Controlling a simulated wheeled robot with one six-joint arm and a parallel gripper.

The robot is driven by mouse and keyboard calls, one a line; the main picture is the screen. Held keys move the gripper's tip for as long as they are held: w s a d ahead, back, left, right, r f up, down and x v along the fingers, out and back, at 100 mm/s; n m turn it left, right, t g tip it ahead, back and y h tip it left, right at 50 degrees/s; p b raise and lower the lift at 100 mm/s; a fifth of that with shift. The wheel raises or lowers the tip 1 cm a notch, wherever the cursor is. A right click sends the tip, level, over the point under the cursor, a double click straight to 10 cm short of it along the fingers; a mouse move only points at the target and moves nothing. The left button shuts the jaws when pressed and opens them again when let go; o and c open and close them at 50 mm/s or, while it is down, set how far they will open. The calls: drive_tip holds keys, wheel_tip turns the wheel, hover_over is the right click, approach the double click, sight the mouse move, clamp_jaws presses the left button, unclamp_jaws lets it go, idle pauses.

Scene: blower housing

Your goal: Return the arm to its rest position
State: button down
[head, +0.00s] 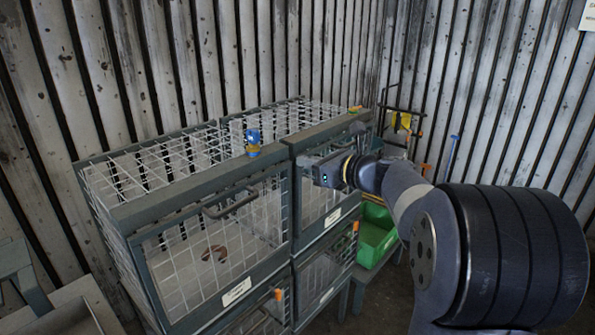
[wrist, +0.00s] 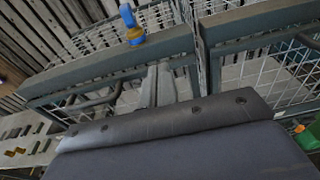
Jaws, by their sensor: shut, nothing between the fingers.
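My arm reaches in from the right in the head view. My gripper (head: 308,163) is in front of the upper frame of the wire cages, near the post between two cage doors. In the wrist view, the fingers of my gripper (wrist: 157,82) are together, with nothing between them. My gripper's dark body fills the lower part of that view. The fingertips look close to the cage frame; I cannot tell whether they touch it.
A wire cage unit (head: 135,215) with labelled doors stands close by. A blue and yellow item (head: 253,143) is on its top edge and also shows in the wrist view (wrist: 131,24). A brown curved object (head: 214,253) lies inside. A green bin (head: 375,240) is at right.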

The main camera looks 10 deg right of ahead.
drive_tip(key=s+d+r, duration=0.2)
drive_tip(key=r, duration=0.1)
drive_tip(key=shift+s, duration=0.35)
